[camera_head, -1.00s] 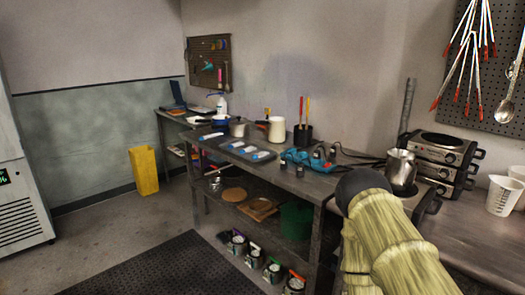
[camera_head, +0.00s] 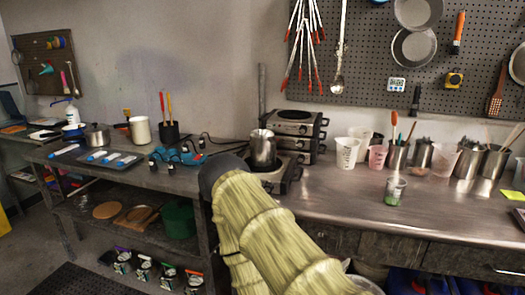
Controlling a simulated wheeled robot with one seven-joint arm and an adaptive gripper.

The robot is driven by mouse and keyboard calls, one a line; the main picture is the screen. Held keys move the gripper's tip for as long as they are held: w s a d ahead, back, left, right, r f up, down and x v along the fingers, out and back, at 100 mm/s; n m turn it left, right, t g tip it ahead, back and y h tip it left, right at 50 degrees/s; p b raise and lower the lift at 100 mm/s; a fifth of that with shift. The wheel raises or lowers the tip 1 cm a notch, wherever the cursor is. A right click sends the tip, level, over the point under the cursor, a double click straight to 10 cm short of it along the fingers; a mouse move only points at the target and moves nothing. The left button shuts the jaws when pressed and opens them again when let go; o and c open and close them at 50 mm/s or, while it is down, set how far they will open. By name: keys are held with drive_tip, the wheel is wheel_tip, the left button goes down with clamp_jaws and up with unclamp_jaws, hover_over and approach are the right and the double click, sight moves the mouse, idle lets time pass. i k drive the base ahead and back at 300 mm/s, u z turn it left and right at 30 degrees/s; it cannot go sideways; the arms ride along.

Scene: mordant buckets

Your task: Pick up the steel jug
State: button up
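A steel jug (camera_head: 263,150) stands upright on a low black hot plate (camera_head: 277,176), near the wall and just left of the middle of the picture. Its body shows clearly; its base is partly hidden. My arm, in a yellowish sleeve with a dark rounded joint, rises from the bottom of the picture to just below and left of the jug. The arm overlaps the bench edge in the view. My gripper does not show, and nothing is seen touching the jug.
A stacked double burner (camera_head: 298,130) stands right behind the jug. Blue tools (camera_head: 178,156) lie to its left. Plastic measuring cups (camera_head: 347,152) and several steel containers with utensils (camera_head: 421,154) line the wall at right. The steel worktop (camera_head: 335,190) is mostly clear in front.

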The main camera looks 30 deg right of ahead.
sight(261, 142)
drive_tip(key=z, duration=1.45)
drive_tip(key=k, duration=0.6)
drive_tip(key=u, duration=1.3)
drive_tip(key=i, duration=1.1)
drive_tip(key=z, duration=0.35)
